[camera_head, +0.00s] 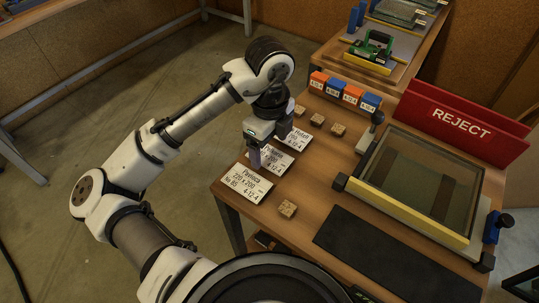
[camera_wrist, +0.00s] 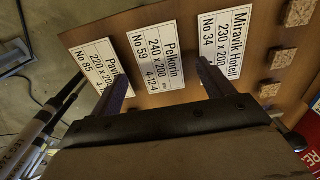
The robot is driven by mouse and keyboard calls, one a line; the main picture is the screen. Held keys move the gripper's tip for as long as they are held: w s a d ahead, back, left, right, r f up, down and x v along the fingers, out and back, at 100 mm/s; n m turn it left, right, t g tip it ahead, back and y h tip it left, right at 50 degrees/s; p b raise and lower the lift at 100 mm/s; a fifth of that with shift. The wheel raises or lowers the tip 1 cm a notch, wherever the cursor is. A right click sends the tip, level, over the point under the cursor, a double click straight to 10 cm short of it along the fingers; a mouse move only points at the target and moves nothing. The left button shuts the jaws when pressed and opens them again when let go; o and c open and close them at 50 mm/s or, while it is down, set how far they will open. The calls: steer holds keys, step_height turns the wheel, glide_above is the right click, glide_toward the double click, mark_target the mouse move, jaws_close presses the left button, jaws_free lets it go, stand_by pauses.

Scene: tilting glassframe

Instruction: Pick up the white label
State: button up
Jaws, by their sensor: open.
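Three white labels with black print lie in a row along the left edge of the wooden table. The nearest label reads "Pavoca 220 x 200" (camera_head: 246,183); the middle one reads "Polkorin 240 x 200" (camera_head: 277,162); the far one reads "Miravik Hotell 230" (camera_head: 299,140). My gripper (camera_head: 268,148) is open above the middle label and partly hides it. In the wrist view the Polkorin label (camera_wrist: 154,55) shows between the two fingers, with Pavoca (camera_wrist: 98,70) to the left and Miravik Hotell (camera_wrist: 229,42) to the right. Nothing is held.
Small cork blocks (camera_head: 288,208) lie near the labels. Orange and blue boxes (camera_head: 344,93) stand at the table's back. A glass frame with a yellow front edge (camera_head: 408,213), a red REJECT bin (camera_head: 462,125) and a black mat (camera_head: 385,256) take up the right side.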

steer(key=shift+f, duration=0.95)
steer(key=c, duration=1.1)
steer(key=shift+o, duration=0.2)
steer(key=shift+r, duration=0.1)
